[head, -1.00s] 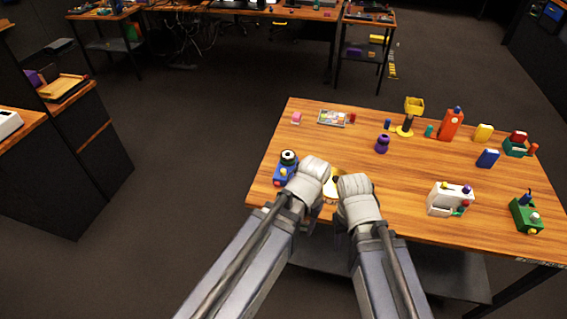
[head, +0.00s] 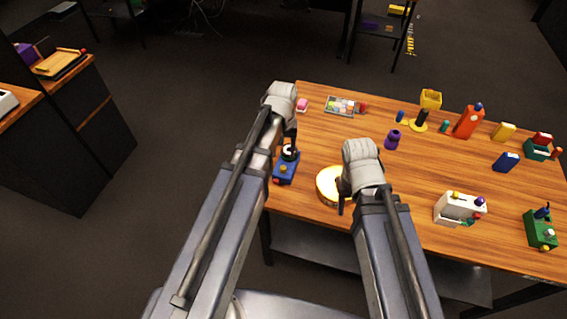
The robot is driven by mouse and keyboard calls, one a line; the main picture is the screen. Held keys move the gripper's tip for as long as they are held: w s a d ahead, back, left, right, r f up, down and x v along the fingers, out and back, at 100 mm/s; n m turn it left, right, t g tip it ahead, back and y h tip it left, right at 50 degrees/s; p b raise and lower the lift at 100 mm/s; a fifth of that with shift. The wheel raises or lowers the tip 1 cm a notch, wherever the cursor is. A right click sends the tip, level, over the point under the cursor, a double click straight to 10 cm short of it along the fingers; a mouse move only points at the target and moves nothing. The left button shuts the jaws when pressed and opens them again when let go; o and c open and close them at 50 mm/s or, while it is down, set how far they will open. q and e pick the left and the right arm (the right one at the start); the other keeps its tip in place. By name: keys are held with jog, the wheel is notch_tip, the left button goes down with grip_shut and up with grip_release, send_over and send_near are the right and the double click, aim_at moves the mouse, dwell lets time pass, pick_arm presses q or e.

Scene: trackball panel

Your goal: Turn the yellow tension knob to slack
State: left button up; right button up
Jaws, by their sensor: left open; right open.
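A small blue device (head: 287,172) with a white-ringed dark ball (head: 290,153) on top stands at the table's left edge. A small yellow spot, possibly the tension knob (head: 283,168), shows on its front; its setting is too small to read. My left gripper (head: 292,137) is open, just above and behind the ball, its dark fingers pointing down; I cannot tell if they touch it. My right gripper (head: 342,198) is open beside a round yellow dish-like object (head: 327,186), partly covering its right side.
A white box (head: 449,209) with yellow and purple knobs and a green box (head: 541,232) stand at the right. A purple object (head: 392,141), an orange bottle (head: 467,122) and a tray of colours (head: 345,105) stand further back.

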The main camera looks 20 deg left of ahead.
aim_at(283, 167)
pick_arm(q)
jog(key=shift+f+b, duration=3.65)
jog(key=shift+f, duration=0.2)
jog(key=shift+c, duration=0.3)
grip_shut()
